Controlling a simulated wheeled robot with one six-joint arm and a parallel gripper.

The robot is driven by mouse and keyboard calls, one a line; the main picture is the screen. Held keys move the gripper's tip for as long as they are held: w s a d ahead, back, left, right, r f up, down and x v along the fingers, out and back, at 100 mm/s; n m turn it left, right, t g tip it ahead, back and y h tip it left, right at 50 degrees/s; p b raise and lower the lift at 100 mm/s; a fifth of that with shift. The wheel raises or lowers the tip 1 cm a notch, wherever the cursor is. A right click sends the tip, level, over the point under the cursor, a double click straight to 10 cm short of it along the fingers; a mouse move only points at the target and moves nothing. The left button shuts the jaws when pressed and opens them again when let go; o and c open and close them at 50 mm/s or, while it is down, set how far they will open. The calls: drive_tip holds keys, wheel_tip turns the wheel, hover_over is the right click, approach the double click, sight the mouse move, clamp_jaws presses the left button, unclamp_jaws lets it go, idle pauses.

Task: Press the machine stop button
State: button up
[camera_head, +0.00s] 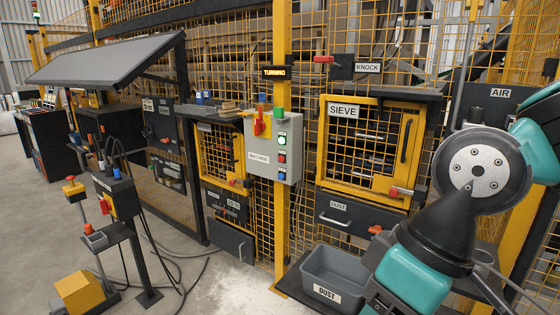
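A grey control box (259,160) labelled "MACHINE" is fixed to the yellow post in the middle. The small labels by the buttons are too small to read. A red rotary handle (262,123) sits on its upper left. My teal and dark arm is at the right, apart from the box. My gripper's fingers do not show, so whether it holds anything is hidden.
A grey dust bin (334,276) stands below the box to the right. The sieve door (369,150) with its red-ended latch is behind it. A pedestal with a yellow-and-red button (73,187) and trailing cables is at left. Open floor lies between pedestal and post.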

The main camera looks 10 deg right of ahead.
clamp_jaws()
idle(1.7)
